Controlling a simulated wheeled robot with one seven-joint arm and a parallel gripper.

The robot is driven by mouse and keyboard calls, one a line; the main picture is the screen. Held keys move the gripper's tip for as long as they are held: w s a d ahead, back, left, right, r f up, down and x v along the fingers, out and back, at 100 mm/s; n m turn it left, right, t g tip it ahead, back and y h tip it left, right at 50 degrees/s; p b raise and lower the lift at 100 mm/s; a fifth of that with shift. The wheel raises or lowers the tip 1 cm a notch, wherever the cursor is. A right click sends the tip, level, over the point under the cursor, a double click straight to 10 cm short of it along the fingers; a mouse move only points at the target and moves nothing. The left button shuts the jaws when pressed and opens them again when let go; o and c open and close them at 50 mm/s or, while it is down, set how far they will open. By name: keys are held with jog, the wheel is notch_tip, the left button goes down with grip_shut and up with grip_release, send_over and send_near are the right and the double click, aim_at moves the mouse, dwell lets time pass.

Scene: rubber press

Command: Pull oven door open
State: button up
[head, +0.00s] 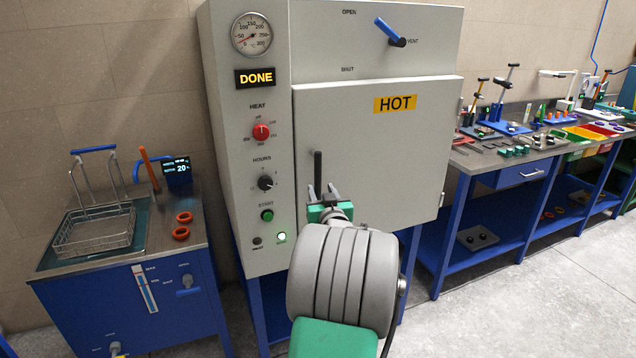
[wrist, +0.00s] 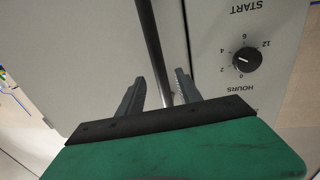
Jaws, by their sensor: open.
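The grey oven door (head: 385,150) carries a yellow HOT label and looks shut or nearly shut. Its dark upright bar handle (head: 318,170) is near the door's left edge. My gripper (head: 322,190) is at the handle's lower part. In the wrist view my gripper (wrist: 155,88) is open, with one finger on each side of the dark handle bar (wrist: 151,45). The bar passes between the fingers, closer to the right one; I cannot tell if it touches. The lower end of the handle is hidden by my gripper in the head view.
The oven's control panel (head: 243,150), left of the door, has a dial gauge, a DONE display and knobs. A blue tank stand (head: 150,290) with a wire basket stands at left. A workbench (head: 505,165) with tools stands at right. Open floor (head: 490,310) lies at front right.

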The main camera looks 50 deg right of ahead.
aim_at(319, 184)
jog(key=p+x, duration=0.1)
jog(key=x, duration=0.4)
jog(key=shift+w+d, duration=0.15)
jog(key=shift+w, duration=0.05)
grip_shut()
dwell(1.1)
